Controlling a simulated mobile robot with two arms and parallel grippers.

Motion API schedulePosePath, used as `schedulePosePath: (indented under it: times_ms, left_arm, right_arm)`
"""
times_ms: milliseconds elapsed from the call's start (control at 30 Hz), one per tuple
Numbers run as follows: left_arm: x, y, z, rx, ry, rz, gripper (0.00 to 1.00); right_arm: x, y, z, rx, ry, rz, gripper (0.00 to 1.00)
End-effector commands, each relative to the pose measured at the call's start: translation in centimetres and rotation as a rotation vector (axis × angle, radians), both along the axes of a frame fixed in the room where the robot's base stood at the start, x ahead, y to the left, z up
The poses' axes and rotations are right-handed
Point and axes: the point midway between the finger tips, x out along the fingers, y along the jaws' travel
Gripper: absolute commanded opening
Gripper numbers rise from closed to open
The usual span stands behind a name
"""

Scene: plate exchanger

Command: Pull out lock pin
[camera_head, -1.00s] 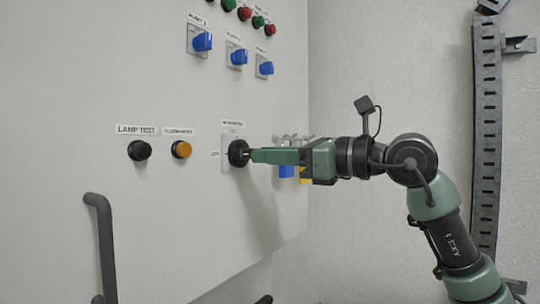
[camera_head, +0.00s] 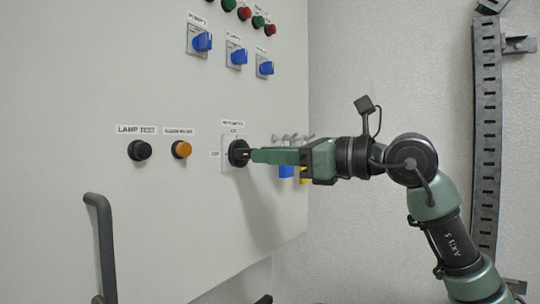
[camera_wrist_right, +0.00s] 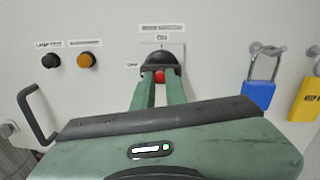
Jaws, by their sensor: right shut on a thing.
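A black rotary switch (camera_head: 238,153) sits on a pale plate on the grey panel; it also shows in the right wrist view (camera_wrist_right: 160,60), with an ON label above it. My right gripper (camera_head: 254,155) is at the front of this switch, coming from the right. In the right wrist view its two green fingers (camera_wrist_right: 160,80) close on either side of a small red piece, the lock pin (camera_wrist_right: 160,76), at the switch. The fingertips hide part of the switch, and the pin's full length is hidden. My left gripper is not in view.
Left of the switch are an orange button (camera_head: 181,149) and a black lamp-test button (camera_head: 139,150). Blue switches (camera_head: 202,41) sit above. A blue padlock (camera_wrist_right: 262,90) and a yellow one (camera_wrist_right: 305,98) hang to the right. A dark handle (camera_head: 103,245) sticks out lower left.

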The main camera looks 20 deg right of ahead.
Motion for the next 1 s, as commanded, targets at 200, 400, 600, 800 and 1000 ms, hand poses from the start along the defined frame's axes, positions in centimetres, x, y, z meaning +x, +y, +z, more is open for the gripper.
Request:
schedulePosePath:
  times_ms: [200,400,600,800,1000]
  left_arm:
    - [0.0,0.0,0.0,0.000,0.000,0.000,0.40]
    - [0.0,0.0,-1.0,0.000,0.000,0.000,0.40]
    - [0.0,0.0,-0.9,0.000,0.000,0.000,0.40]
    - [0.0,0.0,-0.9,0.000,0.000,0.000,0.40]
    - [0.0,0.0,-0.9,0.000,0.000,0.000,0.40]
  right_arm:
    - [-0.1,0.0,0.0,0.000,0.000,0.000,0.00]
    - [-1.7,-1.5,-0.2,0.000,-0.003,-0.004,0.00]
    - [-2.3,-1.8,0.0,0.000,0.000,0.000,0.00]
    - [-2.2,-1.7,0.0,0.000,0.000,0.000,0.36]
    - [-2.2,-1.7,0.0,0.000,0.000,0.000,0.36]
